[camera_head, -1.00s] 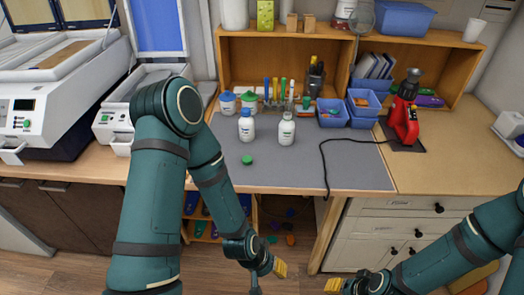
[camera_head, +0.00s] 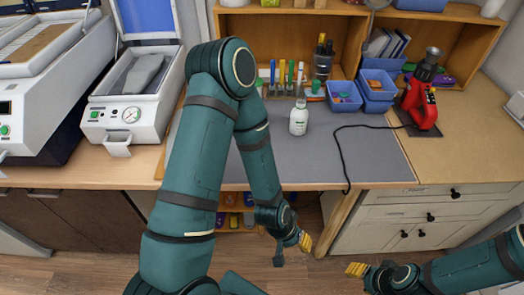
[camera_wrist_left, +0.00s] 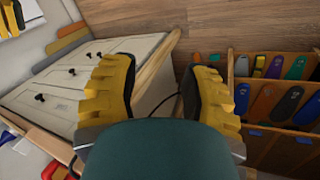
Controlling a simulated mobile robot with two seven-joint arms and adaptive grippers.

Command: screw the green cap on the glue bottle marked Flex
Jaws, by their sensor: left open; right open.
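A white bottle (camera_head: 299,118) stands upright on the grey mat, just right of my left arm. Its neck looks bare, and its label is too small to read. The green cap and a second, blue-capped bottle are hidden behind my left arm in the head view. My left gripper (camera_head: 300,241) hangs in front of the table edge, below the mat, open and empty. It also shows in the left wrist view (camera_wrist_left: 163,78), with its yellow fingers apart. My right gripper (camera_head: 357,270) is open and empty, low in front of the drawers.
The grey mat (camera_head: 370,165) is clear right of the bottle, apart from a black cable. A red tool (camera_head: 420,100) stands at the right. Blue bins (camera_head: 378,90) and a pen rack stand behind. A white press (camera_head: 135,105) is at the left.

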